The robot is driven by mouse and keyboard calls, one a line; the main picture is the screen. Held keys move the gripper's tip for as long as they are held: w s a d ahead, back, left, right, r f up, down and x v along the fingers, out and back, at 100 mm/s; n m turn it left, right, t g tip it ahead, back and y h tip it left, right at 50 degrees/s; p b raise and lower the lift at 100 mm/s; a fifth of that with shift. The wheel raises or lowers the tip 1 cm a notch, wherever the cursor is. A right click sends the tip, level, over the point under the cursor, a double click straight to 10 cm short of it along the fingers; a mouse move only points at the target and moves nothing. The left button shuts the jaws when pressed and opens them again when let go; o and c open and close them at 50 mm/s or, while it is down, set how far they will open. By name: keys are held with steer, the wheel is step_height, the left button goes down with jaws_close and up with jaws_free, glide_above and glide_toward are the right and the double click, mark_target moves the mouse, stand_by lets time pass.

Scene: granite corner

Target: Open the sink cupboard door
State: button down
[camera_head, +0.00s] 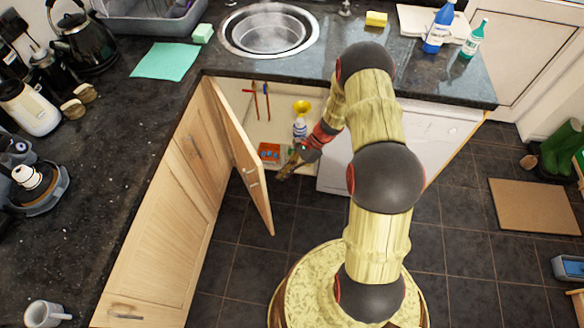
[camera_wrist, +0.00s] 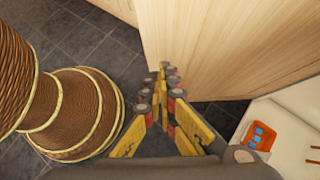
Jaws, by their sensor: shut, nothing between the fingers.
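The sink cupboard door (camera_head: 240,152) is light wood and stands swung wide open on its left side, below the sink (camera_head: 268,30). The open cupboard's inside (camera_head: 262,130) is visible. My gripper (camera_head: 283,174) is shut and empty, in front of the opening, to the right of the door. In the wrist view the door panel (camera_wrist: 220,45) fills the upper right, and my gripper (camera_wrist: 163,72) has its fingertips together close to the panel's edge. I cannot tell whether they touch it.
Inside the cupboard are a spray bottle (camera_head: 300,127), a yellow item (camera_head: 302,107), an orange-red box (camera_head: 269,152) and red-handled tools (camera_head: 267,88). A white appliance (camera_head: 430,125) stands right of the opening. Other wooden cupboards (camera_head: 165,235) lie left. The dark tiled floor (camera_head: 450,230) is clear ahead.

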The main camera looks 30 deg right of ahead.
steer(key=shift+s+a+f+b, duration=0.15)
steer(key=shift+a+b, duration=0.3)
steer(key=shift+a, duration=1.8)
steer(key=shift+a, duration=0.1)
